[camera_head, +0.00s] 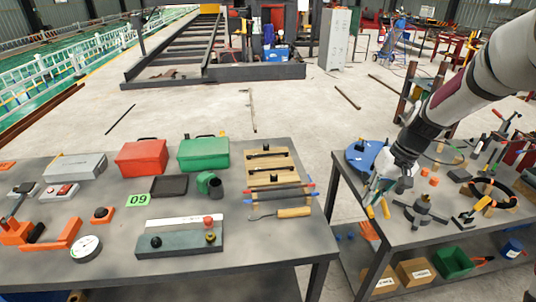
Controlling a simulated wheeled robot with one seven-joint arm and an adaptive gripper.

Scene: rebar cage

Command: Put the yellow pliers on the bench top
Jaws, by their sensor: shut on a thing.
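The yellow pliers (386,209) show as two yellow handles hanging down below my gripper, over the left edge of the right-hand bench. My gripper (379,190) is shut on the pliers; its fingers and the upper part of the pliers are hard to make out. I cannot tell whether the handle tips touch the bench. The right-hand bench top (400,236) is grey and crowded. The left-hand bench top (110,272) is also grey, across a narrow gap.
Beside my gripper lie a blue disc-shaped thing (358,155) and a dark clamp-like tool (424,212). The left bench holds a red box (141,160), a green box (203,156), a wooden rack (267,168) and a wood-handled tool (293,212). Its front middle is bare.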

